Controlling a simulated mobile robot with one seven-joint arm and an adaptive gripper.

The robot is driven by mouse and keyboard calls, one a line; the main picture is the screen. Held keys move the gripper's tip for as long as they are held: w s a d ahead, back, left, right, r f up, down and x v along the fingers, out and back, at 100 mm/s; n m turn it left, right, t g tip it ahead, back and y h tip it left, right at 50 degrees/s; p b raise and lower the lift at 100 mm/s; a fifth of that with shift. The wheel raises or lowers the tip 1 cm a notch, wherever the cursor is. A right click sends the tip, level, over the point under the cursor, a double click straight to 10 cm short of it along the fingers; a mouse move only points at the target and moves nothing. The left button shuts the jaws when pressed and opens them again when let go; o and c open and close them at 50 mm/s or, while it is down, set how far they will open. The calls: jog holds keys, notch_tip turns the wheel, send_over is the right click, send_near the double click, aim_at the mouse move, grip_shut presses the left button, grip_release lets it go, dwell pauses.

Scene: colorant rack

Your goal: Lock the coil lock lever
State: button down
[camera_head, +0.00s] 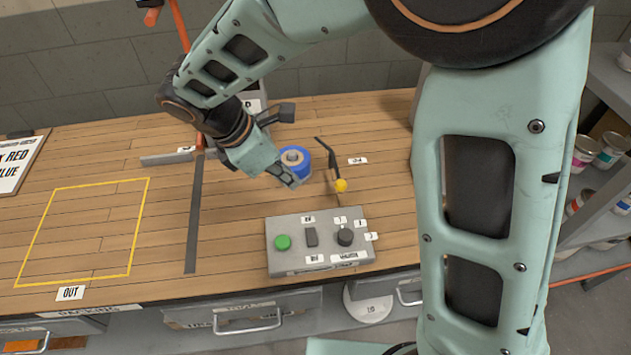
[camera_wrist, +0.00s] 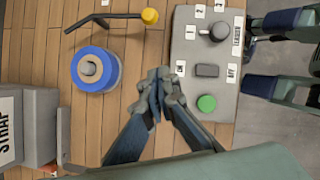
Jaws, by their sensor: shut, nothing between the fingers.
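The lever is a thin, bent black bar (camera_head: 334,158) with a yellow ball knob (camera_head: 341,186), right of the blue coil (camera_head: 299,171). The coil sits around a grey hub (camera_head: 292,156). In the wrist view the black bar (camera_wrist: 118,16) and yellow knob (camera_wrist: 149,15) lie along the top, above the blue coil (camera_wrist: 97,83). My gripper (camera_wrist: 160,78) is shut and empty, between the coil and the control box, apart from the lever knob. In the head view my gripper (camera_head: 291,183) partly covers the coil's near left side.
A grey control box (camera_head: 285,264) with a green button (camera_head: 283,242), a black rocker (camera_head: 311,237) and a black knob (camera_head: 345,237) stands near the bench's front edge. A yellow taped square (camera_head: 143,215) at left is empty. Paint cans (camera_head: 585,155) stand on shelving at right.

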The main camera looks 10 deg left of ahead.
jog(key=x, duration=0.9)
jog(key=shift+w+d+f, duration=0.1)
jog(key=shift+d+f, duration=0.1)
jog(key=shift+f, duration=0.15)
jog(key=w+d, duration=0.1)
jog(key=d+r, duration=0.1)
jog(key=shift+w+d+p, duration=0.3)
jog(key=shift+w+d, duration=0.05)
jog(key=shift+w, duration=0.05)
jog(key=shift+w+d, duration=0.2)
jog(key=shift+d, duration=0.05)
jog(key=shift+d, duration=0.15)
